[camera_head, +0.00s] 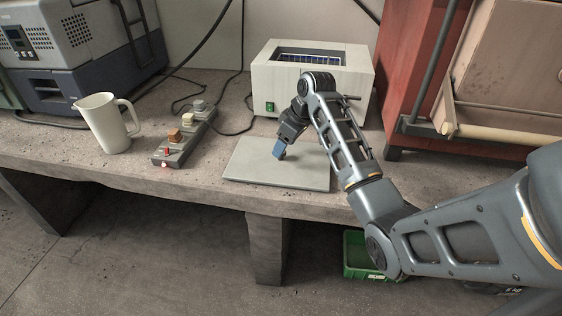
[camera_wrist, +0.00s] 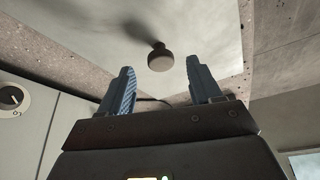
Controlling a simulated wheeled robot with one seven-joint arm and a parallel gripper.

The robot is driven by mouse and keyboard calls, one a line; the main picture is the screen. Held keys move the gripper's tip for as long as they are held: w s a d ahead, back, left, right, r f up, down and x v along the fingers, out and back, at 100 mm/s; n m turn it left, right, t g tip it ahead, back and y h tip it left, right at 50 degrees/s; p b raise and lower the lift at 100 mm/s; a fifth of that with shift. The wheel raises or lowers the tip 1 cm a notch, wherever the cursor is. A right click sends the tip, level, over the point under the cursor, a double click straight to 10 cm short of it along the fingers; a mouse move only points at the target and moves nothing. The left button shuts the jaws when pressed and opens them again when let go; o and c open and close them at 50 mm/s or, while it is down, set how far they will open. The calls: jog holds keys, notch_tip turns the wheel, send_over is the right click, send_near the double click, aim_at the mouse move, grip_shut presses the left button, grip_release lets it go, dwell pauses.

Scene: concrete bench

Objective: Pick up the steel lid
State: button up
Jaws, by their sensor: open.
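The steel lid (camera_head: 253,174) is a flat grey rectangular plate lying on the concrete bench in front of the white box-shaped bath. In the wrist view the lid (camera_wrist: 75,38) fills the upper part, with a round dark knob (camera_wrist: 160,60) standing on it. My gripper (camera_head: 279,154) is low over the lid and hides the knob in the head view. In the wrist view my gripper (camera_wrist: 159,68) is open and empty. The knob shows between the two blue fingertips and seems slightly beyond them; I see no contact.
The white bath (camera_head: 312,87) stands close behind the lid. A power strip with plugs (camera_head: 184,140) and a white jug (camera_head: 107,124) stand to the left. A red cabinet (camera_head: 408,62) rises to the right. The bench's front edge is close to the lid.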

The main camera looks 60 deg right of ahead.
jog(key=shift+x, duration=1.3)
jog(key=shift+c, duration=0.4)
grip_shut()
